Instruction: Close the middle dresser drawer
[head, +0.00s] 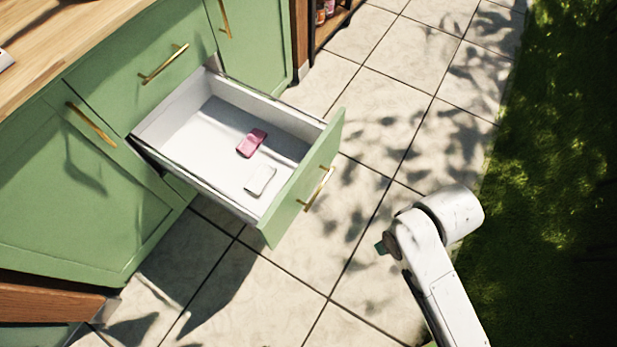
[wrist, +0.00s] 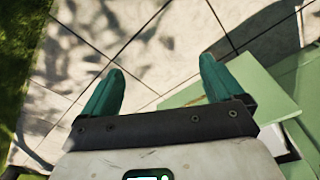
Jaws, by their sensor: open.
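The middle dresser drawer (head: 210,118) is pulled well out of the green dresser (head: 130,110). Its green front (head: 308,185) has a brass handle (head: 319,190) and faces lower right. A pink item (head: 252,143) and a white item (head: 260,181) lie in the drawer. The drawer front (wrist: 225,92) shows beyond and behind the right finger there.
A closed drawer with a brass handle (head: 164,63) is above the open one. Green cupboard doors stand at both sides. Tiled floor (head: 390,100) is clear between the drawer and the grass (head: 555,150) at right. A wooden shelf (head: 333,20) is at the top.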

